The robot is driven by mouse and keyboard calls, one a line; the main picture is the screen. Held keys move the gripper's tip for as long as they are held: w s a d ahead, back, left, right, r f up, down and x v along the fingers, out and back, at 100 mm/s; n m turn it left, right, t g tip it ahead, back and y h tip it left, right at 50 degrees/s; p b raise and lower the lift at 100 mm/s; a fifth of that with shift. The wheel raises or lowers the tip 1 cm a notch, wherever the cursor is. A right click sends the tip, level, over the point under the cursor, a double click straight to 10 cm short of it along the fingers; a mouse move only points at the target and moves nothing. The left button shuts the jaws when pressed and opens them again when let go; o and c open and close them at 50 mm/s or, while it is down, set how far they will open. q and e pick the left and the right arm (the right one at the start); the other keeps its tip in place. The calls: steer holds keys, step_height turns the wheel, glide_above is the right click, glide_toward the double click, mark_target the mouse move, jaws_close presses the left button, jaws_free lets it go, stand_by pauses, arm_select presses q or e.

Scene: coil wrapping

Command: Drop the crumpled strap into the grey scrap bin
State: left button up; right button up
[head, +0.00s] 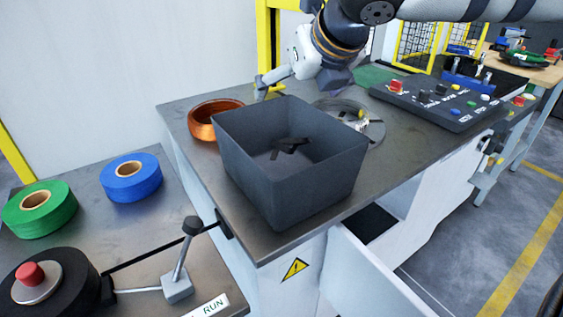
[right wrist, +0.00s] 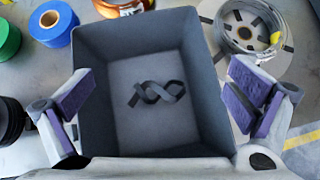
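The crumpled strap (head: 290,144) is a dark, twisted band lying inside the grey scrap bin (head: 300,196). In the right wrist view the strap (right wrist: 158,93) shows near the middle of the bin's floor, clear of the walls (right wrist: 95,100). I cannot tell for sure whether it touches the floor. My right gripper (right wrist: 162,82) is open and empty, with its purple-padded fingers spread wide above the bin. In the head view the right gripper (head: 300,83) is over the bin's far side. My left gripper is not in view.
A copper coil (head: 203,131) and a round metal turntable (head: 375,130) flank the bin. A button panel (head: 450,105) is at the right. Green tape (head: 40,222), blue tape (head: 145,186) and a lever (head: 181,262) stand on the left table.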

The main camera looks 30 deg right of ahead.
steer(key=v, duration=1.2)
steer(key=shift+a, duration=0.1)
